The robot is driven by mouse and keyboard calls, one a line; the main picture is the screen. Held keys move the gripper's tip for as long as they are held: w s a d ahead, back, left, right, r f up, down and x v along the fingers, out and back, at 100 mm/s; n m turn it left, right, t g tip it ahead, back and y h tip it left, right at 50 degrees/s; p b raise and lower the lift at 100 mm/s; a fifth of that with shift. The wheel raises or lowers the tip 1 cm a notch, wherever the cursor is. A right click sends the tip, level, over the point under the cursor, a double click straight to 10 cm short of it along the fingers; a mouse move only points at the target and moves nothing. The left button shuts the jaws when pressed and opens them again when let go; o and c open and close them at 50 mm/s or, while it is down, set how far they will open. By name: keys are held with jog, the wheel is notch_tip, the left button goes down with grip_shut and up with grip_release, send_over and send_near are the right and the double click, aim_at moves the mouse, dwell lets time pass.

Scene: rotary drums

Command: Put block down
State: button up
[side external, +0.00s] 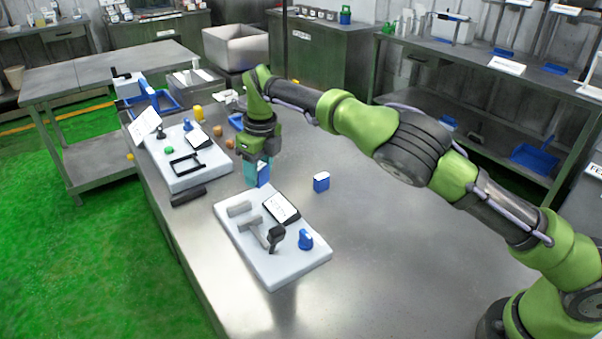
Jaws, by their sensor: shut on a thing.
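My gripper (257,170) points down over the middle of the metal table, just behind the nearer white board. It is shut on a blue block (263,175) with a pale face, which shows between the teal fingers. I cannot tell whether this block touches the table. A second blue block (321,182) with a white top stands alone on the table to the right of my gripper.
The nearer white board (289,275) carries grey handles, a dark-framed card (281,208) and a blue knob (305,239). Another white board (208,181) with a black frame lies at left. Small orange and brown pieces lie behind. The table's right side (400,240) is clear.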

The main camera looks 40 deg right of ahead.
jog(key=a+r+m, duration=0.2)
jog(key=a+m, duration=0.1)
jog(key=a, duration=0.2)
jog(key=m, duration=0.2)
send_near(244, 218)
jog(key=shift+h, duration=0.3)
jog(key=f, duration=0.5)
jog(key=shift+w+a+f, duration=0.25)
jog(key=shift+f, duration=0.1)
jog(key=shift+f, duration=0.15)
jog(key=o, duration=1.2)
